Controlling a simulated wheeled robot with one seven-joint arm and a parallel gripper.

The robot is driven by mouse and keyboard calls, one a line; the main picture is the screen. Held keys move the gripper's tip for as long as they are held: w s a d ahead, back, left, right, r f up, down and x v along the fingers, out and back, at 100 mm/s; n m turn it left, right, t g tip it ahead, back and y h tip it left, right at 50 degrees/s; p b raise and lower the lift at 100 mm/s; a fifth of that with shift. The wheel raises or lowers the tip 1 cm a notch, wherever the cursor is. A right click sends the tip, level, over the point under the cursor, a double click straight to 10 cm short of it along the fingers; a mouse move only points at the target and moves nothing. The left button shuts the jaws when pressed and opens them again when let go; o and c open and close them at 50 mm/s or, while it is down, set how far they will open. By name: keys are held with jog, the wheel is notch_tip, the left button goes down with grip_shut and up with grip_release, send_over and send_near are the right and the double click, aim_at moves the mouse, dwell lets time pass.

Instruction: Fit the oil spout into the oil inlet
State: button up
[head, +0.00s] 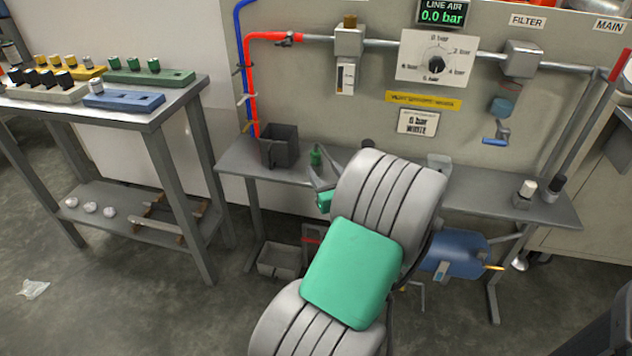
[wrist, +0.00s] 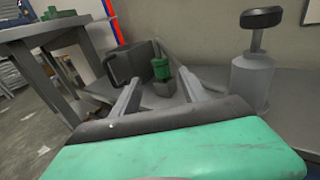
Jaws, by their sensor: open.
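My gripper (wrist: 161,82) is open, its two fingers pointing at the bench. It also shows in the head view (head: 321,170), partly behind my arm. A small green-topped piece (wrist: 161,69) on a grey block stands between or just beyond the fingers; I cannot tell how far. It also shows on the bench in the head view (head: 316,157). Nothing is held. A grey bottle with a black top (wrist: 254,75) stands upright to the right. I cannot tell for sure which piece is the oil spout or the oil inlet.
A dark open bin (head: 279,147) stands at the bench's left end, left of my fingers. The grey bench (head: 236,165) runs along the wall panel. A side table (head: 190,95) is left.

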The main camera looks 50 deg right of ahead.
aim_at(318, 159)
jog(key=b+x, duration=0.2)
jog(key=x, duration=0.5)
jog(key=shift+w+d, duration=0.15)
jog(key=shift+d, duration=0.15)
jog(key=shift+c, duration=0.3)
grip_shut()
jog(key=shift+r, duration=0.1)
